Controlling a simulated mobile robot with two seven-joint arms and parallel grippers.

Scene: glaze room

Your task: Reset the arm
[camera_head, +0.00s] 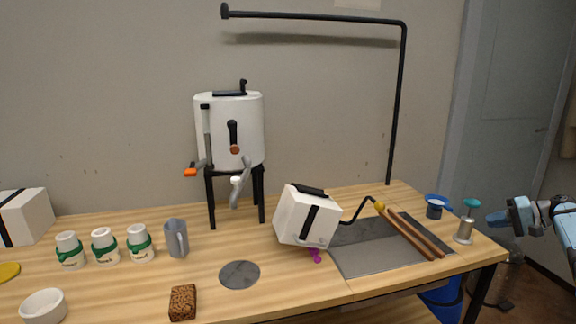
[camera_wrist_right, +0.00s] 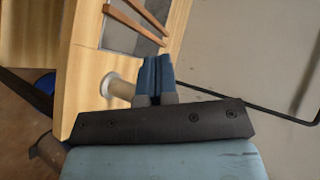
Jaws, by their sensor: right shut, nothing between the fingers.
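My right gripper (camera_head: 500,218) is at the right side of the head view, beside the table's right end. Its pale blue arm comes in from the right edge. It hangs in the air to the right of a metal canister with a teal top (camera_head: 465,222). In the right wrist view the two blue fingers (camera_wrist_right: 155,72) are together with nothing between them. A pale round-ended object (camera_wrist_right: 115,86) shows just left of the fingers there. My left gripper is in neither view.
The wooden table (camera_head: 205,290) carries a white tank on a black stand (camera_head: 230,130), a tilted white box (camera_head: 305,217), a grey sheet (camera_head: 375,255), wooden sticks (camera_head: 410,232) and a blue cup (camera_head: 436,208). A black post (camera_head: 397,120) rises behind. Several white-and-green jars (camera_head: 105,246) stand left.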

